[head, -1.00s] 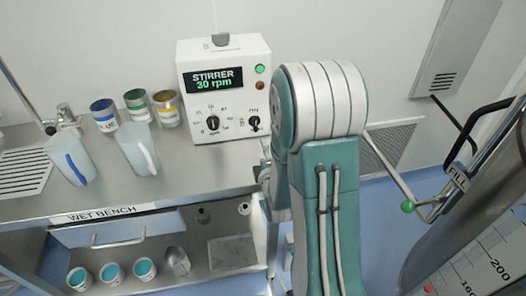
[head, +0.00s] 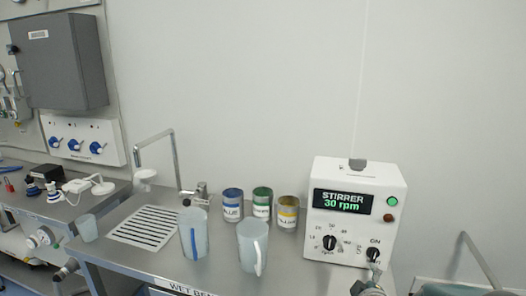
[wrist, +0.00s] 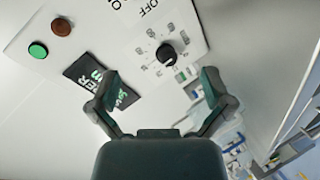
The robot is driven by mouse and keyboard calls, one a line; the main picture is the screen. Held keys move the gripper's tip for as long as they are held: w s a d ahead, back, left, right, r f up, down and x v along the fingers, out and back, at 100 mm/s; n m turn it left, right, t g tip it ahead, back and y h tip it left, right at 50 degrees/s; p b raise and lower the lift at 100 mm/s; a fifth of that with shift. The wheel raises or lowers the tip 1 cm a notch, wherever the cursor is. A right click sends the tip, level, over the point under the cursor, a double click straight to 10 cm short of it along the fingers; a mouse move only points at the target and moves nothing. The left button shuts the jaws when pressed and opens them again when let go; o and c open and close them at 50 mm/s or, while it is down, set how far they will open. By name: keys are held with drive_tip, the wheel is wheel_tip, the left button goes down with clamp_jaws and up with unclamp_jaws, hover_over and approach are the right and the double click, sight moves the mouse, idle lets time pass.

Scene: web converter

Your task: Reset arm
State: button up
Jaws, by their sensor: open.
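My gripper (wrist: 160,76) is open in the wrist view, with its two dark fingers spread and nothing between them. Beyond the fingers is the white stirrer box (wrist: 100,22), seen upside down. Its display is partly hidden behind the left finger, and a black knob (wrist: 166,54) shows between and above the fingertips. In the head view the stirrer box (head: 338,240) stands on the right of the wet bench, its display reading "STIRRER 30 rpm". Its green light (head: 392,201) looks lit and the red one below looks dark. Parts of my arm show at the bottom right.
Two translucent jugs, one with a blue stripe (head: 193,238) and one with a white handle (head: 250,250), stand on the bench (head: 212,270). Blue, green and yellow-labelled cans (head: 287,213) stand behind them. A tap (head: 200,192) and drain grille (head: 146,228) are on the left.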

drive_tip(key=s+a+r+m+g+y, duration=0.1)
drive_tip(key=s+a+r+m+g, duration=0.1)
drive_tip(key=s, duration=0.5)
drive_tip(key=s+a+r+m+g+y, duration=0.1)
drive_tip(key=s+a+r+m+g, duration=0.2)
drive_tip(key=s, duration=0.5)
drive_tip(key=s+a+r+m+g, duration=0.3)
drive_tip(key=s+a+m, duration=0.1)
drive_tip(key=s, duration=0.3)
drive_tip(key=shift+s+a+r+m+y, duration=0.15)
drive_tip(key=shift+s+r+m+y, duration=0.1)
drive_tip(key=shift+r+m+y, duration=0.2)
